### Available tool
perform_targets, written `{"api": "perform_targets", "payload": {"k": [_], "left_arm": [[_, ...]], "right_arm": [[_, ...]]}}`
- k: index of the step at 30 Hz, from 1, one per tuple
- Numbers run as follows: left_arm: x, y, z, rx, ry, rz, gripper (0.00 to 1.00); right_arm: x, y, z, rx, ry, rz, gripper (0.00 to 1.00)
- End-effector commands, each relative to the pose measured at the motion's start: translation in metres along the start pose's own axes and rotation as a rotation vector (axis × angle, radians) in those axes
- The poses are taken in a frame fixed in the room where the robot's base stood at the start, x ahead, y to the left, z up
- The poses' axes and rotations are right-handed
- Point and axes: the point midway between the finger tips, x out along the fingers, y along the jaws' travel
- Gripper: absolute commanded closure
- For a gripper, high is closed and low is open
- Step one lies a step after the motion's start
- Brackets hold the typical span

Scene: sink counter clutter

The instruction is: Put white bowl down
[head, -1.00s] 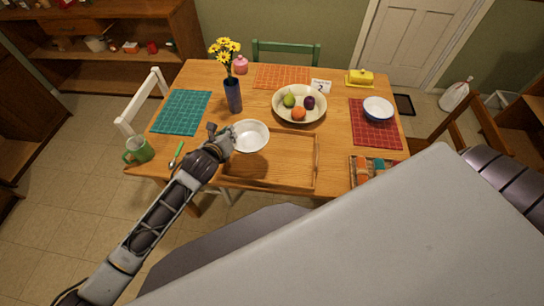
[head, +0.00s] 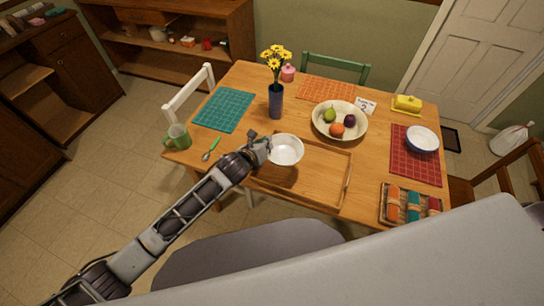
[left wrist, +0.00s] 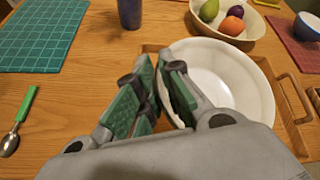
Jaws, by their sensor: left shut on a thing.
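The white bowl (head: 287,150) is upright at the back left part of the wooden tray (head: 325,193) on the table. It also shows large in the left wrist view (left wrist: 225,82). My left gripper (head: 262,147) is at the bowl's left side, shut on its rim. In the left wrist view the green-padded fingers (left wrist: 165,92) pinch the rim between them. I cannot tell whether the bowl's base touches the tray. My right gripper is not in view.
A fruit bowl (head: 352,133) stands behind and right of the white bowl. A blue vase (head: 276,103) with yellow flowers stands behind it. A spoon (head: 211,150) and green mug (head: 178,138) are at left. The tray's front half is clear.

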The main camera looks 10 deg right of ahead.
Motion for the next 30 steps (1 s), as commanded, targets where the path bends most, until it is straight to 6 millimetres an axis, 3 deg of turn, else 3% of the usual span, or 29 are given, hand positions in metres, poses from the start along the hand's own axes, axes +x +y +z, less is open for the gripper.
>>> {"api": "perform_targets", "payload": {"k": [6, 20, 30], "left_arm": [[0.013, 0.008, -0.02, -0.003, -0.002, -0.002, 1.0], [0.016, 0.011, -0.025, -0.001, -0.003, -0.002, 1.0], [0.031, 0.022, -0.049, -0.002, -0.001, -0.001, 1.0]], "right_arm": [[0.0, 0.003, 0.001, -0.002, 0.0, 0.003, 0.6], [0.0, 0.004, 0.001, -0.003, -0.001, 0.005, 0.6], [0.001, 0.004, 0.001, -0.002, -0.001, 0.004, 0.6]]}}
